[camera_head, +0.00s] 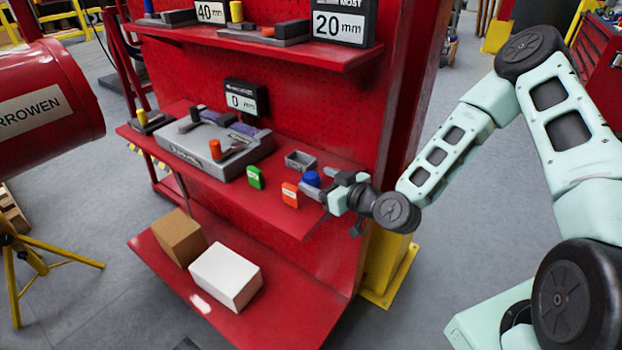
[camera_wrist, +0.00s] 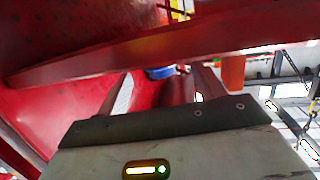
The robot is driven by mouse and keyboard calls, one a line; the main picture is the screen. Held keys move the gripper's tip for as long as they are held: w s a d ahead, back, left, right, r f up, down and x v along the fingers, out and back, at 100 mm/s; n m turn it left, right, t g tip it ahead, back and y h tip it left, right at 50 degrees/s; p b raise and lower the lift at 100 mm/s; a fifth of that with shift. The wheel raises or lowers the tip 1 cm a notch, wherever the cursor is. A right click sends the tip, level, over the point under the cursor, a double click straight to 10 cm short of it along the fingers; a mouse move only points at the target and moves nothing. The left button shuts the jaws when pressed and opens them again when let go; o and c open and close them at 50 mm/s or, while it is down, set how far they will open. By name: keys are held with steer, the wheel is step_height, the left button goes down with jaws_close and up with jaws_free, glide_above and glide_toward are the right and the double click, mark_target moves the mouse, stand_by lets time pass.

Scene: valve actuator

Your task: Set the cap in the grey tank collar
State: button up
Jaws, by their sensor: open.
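A blue cap-like piece (camera_head: 311,178) stands on the red shelf, right at the tips of my gripper (camera_head: 320,186). In the wrist view the blue piece (camera_wrist: 160,72) shows beyond and between the two spread fingers (camera_wrist: 165,92), partly hidden by the shelf edge. My gripper is open, reaching in from the right at shelf height. I cannot tell whether a finger touches the blue piece. A small grey open-topped box (camera_head: 300,161) sits just behind it. I cannot tell whether this box is the grey tank collar; no other collar is clear to me.
An orange block (camera_head: 290,195) and a green block (camera_head: 254,178) stand near the shelf's front edge, left of my gripper. A large grey fixture (camera_head: 200,150) fills the shelf's left. Brown (camera_head: 180,238) and white (camera_head: 226,276) boxes lie on the lower shelf (camera_head: 305,305).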

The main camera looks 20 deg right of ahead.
mark_target(316, 179)
steer(key=shift+p+x, duration=0.4)
steer(key=shift+x, duration=1.35)
steer(key=shift+a, duration=0.1)
steer(key=c, duration=1)
steer(key=shift+r, duration=0.1)
steer(key=shift+c, duration=0.5)
